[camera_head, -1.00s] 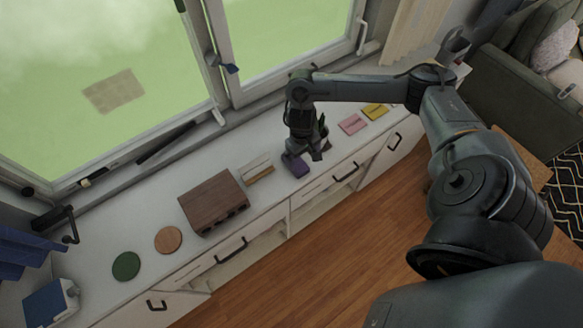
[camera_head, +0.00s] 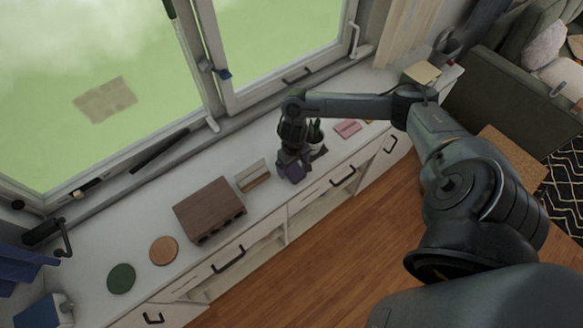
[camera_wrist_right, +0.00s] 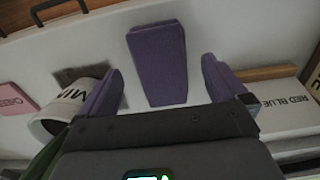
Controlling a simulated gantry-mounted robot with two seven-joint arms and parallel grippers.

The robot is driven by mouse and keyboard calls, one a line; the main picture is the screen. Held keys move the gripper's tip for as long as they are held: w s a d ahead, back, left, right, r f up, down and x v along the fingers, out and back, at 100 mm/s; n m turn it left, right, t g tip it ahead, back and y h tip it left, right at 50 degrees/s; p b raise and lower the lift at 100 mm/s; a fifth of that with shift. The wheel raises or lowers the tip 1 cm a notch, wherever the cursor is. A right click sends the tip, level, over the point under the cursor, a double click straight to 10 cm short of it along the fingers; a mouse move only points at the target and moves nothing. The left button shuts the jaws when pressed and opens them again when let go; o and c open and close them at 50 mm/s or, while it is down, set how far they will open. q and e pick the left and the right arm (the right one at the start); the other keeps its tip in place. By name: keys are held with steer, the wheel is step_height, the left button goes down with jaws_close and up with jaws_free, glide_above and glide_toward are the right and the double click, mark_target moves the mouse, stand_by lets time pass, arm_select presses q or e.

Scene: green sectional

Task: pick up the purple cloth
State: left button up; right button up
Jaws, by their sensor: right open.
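The purple cloth (camera_head: 297,173) lies folded on the white counter near its front edge, largely covered by my gripper in the head view. In the right wrist view the cloth (camera_wrist_right: 158,62) is a flat purple block, ahead of and between the two fingers. My right gripper (camera_head: 291,164) is directly over it, pointing down. Its fingers (camera_wrist_right: 162,82) are apart, one on each side of the cloth in the picture, with nothing held. Whether the fingertips touch the counter cannot be told. My left gripper is not in view.
A white labelled plant pot (camera_head: 314,141) stands close beside the gripper. A light box (camera_head: 252,175) is on the other side, then a brown wooden box (camera_head: 208,210). Green (camera_head: 121,278) and orange (camera_head: 163,250) discs lie farther left.

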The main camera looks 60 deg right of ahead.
steer(key=shift+f, duration=1)
steer(key=c, duration=1.1)
steer(key=shift+r, duration=0.1)
steer(key=shift+r, duration=0.45)
steer(key=r, duration=0.3)
steer(key=shift+s+a+r, duration=0.15)
steer(key=shift+s+r, duration=0.1)
steer(key=s+a+r, duration=0.2)
steer(key=s, duration=0.1)
steer(key=s+a+r, duration=0.2)
steer(key=s, duration=0.1)
steer(key=s+a+r, duration=0.1)
steer(key=s+r, duration=0.1)
steer(key=s, duration=0.1)
steer(key=shift+s+a+r, duration=0.25)
steer(key=shift+a, duration=0.15)
